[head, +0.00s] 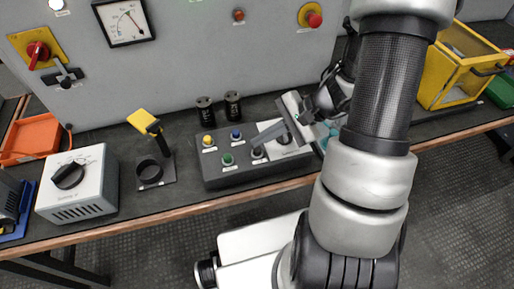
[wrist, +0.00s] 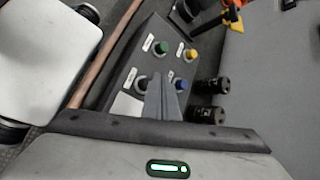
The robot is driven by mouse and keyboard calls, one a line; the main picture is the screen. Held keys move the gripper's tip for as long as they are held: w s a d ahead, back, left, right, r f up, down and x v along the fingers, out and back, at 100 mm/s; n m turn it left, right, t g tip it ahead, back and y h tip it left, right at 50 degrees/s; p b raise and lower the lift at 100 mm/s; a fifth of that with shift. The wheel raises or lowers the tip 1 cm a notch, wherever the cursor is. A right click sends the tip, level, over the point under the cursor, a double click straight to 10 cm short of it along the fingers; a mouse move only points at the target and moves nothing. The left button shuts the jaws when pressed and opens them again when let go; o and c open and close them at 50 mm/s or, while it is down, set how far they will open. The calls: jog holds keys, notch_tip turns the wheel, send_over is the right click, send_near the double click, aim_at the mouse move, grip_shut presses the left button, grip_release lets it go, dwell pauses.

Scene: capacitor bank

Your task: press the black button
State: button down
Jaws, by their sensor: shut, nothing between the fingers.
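The grey control box (head: 215,178) lies on the bench with a yellow button (head: 208,140), a blue button (head: 236,134), a green button (head: 227,159) and the black button (head: 257,153) on its top. In the wrist view the fingertips (wrist: 162,77) show between the black and blue (wrist: 180,84) buttons. I cannot tell whether they touch the black button.
Two black cylinders (head: 232,105) stand behind the box. The grey panel (head: 190,60) rises behind the bench.

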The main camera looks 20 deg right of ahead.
jog(key=shift+f+b, duration=0.45)
jog(key=shift+b, duration=0.1)
jog(key=shift+f+b, duration=0.95)
dwell(0.9)
jog(key=shift+r, duration=0.1)
jog(key=shift+r+p, duration=1)
jog(key=shift+r, duration=0.3)
notch_tip(320, 180, up, 5)
jog(key=p, duration=0.3)
dwell(0.6)
